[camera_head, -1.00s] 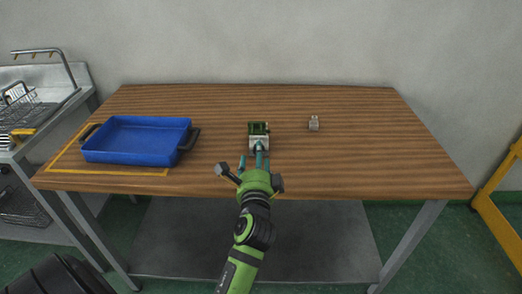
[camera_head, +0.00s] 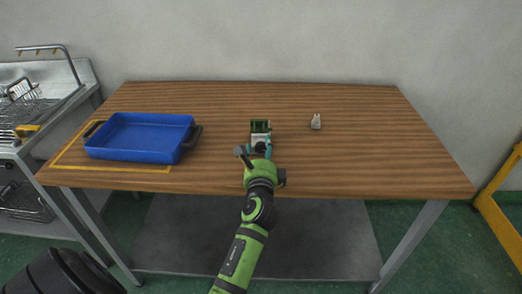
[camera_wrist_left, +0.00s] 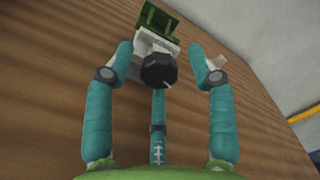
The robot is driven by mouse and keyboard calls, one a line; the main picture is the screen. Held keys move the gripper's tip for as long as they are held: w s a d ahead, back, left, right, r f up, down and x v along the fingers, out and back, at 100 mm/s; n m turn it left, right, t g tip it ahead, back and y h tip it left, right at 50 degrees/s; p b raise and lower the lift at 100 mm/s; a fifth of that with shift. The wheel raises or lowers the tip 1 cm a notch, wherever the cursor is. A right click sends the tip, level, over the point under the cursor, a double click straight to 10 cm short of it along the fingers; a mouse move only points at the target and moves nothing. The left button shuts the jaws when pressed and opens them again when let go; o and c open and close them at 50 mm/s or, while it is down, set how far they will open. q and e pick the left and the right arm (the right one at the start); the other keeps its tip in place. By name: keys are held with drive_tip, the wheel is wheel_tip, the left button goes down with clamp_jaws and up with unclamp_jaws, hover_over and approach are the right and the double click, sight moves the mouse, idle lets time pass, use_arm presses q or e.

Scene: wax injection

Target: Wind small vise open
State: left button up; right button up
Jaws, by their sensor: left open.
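The small vise (camera_head: 260,130) stands on the wooden table, with a green part at its back and a pale metal body. It also shows in the left wrist view (camera_wrist_left: 160,24), with a dark round knob (camera_wrist_left: 158,71) facing my gripper. My left gripper (camera_head: 260,149) is at the front of the vise. In the left wrist view my left gripper (camera_wrist_left: 165,62) has its teal fingers spread open around the knob, with a gap at the right finger. Whether the left finger touches it I cannot tell. My right gripper is not in view.
A blue tray (camera_head: 140,155) with dark handles lies at the left inside a yellow outline on the table. A small pale object (camera_head: 316,122) stands right of the vise. The table's right side (camera_head: 390,150) is clear.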

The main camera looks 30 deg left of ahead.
use_arm(q)
clamp_jaws()
drive_tip(key=shift+n, duration=0.9)
unclamp_jaws()
wheel_tip(320, 180, up, 10)
idle(0.4)
